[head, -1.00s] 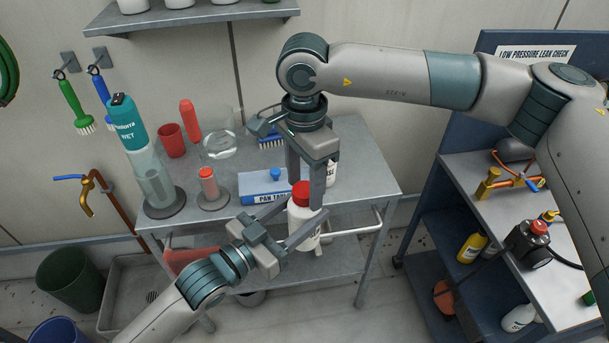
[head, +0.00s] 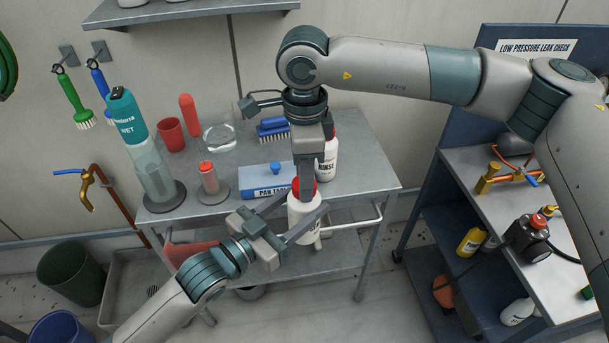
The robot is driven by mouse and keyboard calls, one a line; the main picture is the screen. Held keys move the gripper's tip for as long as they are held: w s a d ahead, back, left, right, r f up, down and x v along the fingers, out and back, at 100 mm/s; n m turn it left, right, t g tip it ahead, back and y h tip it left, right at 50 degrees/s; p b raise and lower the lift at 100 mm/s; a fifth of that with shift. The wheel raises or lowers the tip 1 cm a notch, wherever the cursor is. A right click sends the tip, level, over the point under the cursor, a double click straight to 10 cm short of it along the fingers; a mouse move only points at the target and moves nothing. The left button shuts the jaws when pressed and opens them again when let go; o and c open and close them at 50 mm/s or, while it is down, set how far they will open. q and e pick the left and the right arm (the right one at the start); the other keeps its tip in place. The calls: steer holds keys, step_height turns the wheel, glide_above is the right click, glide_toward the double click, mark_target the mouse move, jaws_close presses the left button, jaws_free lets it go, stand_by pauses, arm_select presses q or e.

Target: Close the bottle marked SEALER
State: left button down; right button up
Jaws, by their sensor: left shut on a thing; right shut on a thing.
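A white bottle (head: 301,224) with a red cap (head: 297,184) is held upright in front of the cart's front edge; I cannot read its label. My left gripper (head: 299,215) is shut on the bottle's body from the lower left, one finger crossing its front. My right gripper (head: 305,188) points straight down from above and is shut on the red cap, which sits at the bottle's mouth. Its near finger hides part of the cap, so I cannot tell how tightly the cap sits.
The grey cart (head: 365,178) holds a second white bottle (head: 328,165), a blue box (head: 262,183), a brush (head: 272,130), a red cup (head: 171,134), a glass beaker (head: 219,140) and a tall clear cylinder (head: 154,176). A blue workbench (head: 430,215) stands at right.

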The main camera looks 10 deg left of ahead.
steer(key=m, duration=0.6)
steer(key=o, duration=1.2)
steer(key=shift+r, duration=0.1)
step_height(320, 180, up, 12)
steer(key=shift+f, duration=0.15)
